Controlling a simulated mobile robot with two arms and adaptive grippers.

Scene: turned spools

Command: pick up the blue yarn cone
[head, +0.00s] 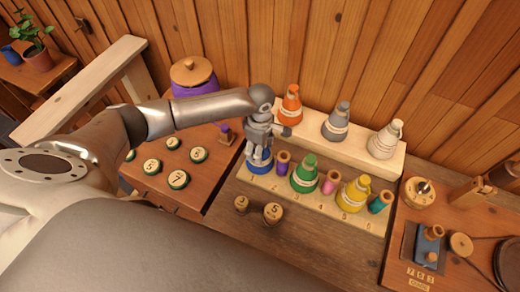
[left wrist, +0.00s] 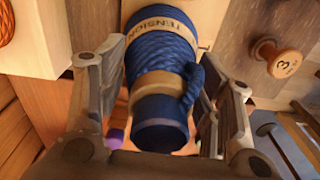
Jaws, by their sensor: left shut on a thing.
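The blue yarn cone (head: 260,163) is at the left end of the rack's lower front step, upright. My left gripper (head: 260,146) comes down over it from above and hides its upper part. In the left wrist view the blue cone (left wrist: 162,55), with a tan band marked "TENSION", lies between the two fingers of my left gripper (left wrist: 160,110). The gripper is shut on the cone. I cannot tell whether the cone's base touches the step. My right gripper is in neither view.
A purple spool (head: 283,162) and a green cone (head: 304,176) stand close to the right; a yellow cone (head: 353,194) is farther along. Orange (head: 290,104), grey (head: 336,122) and white (head: 384,140) cones stand on the raised back step. Numbered wooden knobs (head: 273,212) are in front.

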